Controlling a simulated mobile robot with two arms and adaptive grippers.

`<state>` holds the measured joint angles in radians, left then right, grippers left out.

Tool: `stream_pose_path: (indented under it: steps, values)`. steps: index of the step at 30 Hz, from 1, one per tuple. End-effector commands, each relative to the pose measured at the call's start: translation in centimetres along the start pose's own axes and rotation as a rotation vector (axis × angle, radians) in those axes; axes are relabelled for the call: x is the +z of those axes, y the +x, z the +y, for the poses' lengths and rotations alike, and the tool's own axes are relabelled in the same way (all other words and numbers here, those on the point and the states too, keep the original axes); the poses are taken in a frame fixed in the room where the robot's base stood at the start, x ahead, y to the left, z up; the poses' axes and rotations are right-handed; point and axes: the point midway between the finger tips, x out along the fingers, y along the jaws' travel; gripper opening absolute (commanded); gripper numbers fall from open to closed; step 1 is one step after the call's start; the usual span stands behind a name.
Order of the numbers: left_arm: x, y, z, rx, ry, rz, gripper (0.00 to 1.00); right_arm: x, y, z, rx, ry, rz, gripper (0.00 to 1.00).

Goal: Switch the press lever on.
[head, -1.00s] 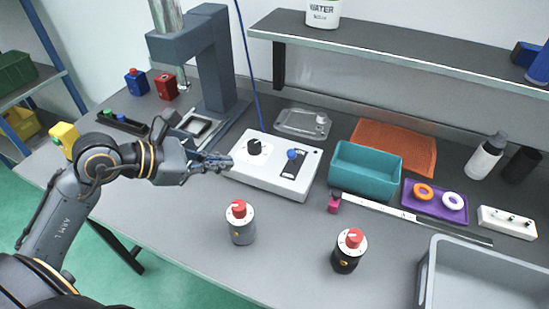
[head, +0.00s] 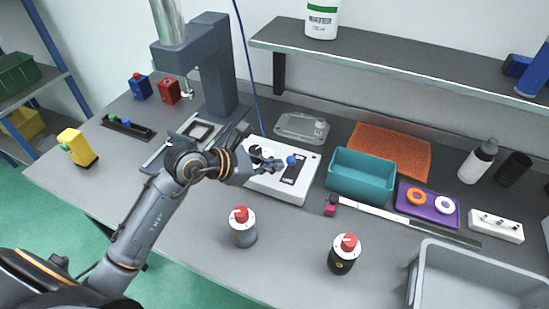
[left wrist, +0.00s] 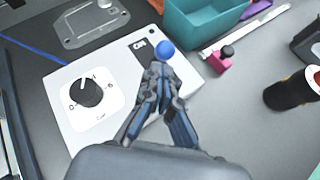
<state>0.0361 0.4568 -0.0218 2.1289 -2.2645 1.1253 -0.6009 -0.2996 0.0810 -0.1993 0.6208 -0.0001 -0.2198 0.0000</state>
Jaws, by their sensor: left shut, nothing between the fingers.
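The press lever is a blue ball knob (head: 291,160) on a dark slotted plate on the white control box (head: 310,180). In the left wrist view the blue knob (left wrist: 163,48) stands just beyond my fingertips, at the end of the plate near the word ON. A black rotary dial (left wrist: 86,92) sits on the same box, left of the fingers. My left gripper (head: 277,163) is shut and empty over the box, its tips close to the knob; it also shows in the left wrist view (left wrist: 160,75). I cannot tell whether they touch. My right gripper is not in view.
A teal bin (head: 361,175) stands right of the box. Two red-topped cylinders (head: 242,227) (head: 345,253) stand in front. The grey press frame (head: 215,75) rises behind my left arm. A shelf (head: 390,72) overhangs the back.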

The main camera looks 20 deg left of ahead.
Motion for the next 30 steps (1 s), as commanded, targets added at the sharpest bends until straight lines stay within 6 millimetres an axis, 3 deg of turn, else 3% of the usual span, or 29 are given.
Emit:
stream_pose_path:
  steps: [14, 30]
  values:
    - [0.3, 0.4, 0.0, -0.001, -0.001, 0.002, 0.00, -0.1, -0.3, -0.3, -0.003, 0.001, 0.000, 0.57]
    - [1.1, 0.4, 0.6, -0.044, -0.043, 0.065, 0.00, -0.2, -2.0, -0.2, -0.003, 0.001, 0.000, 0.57]
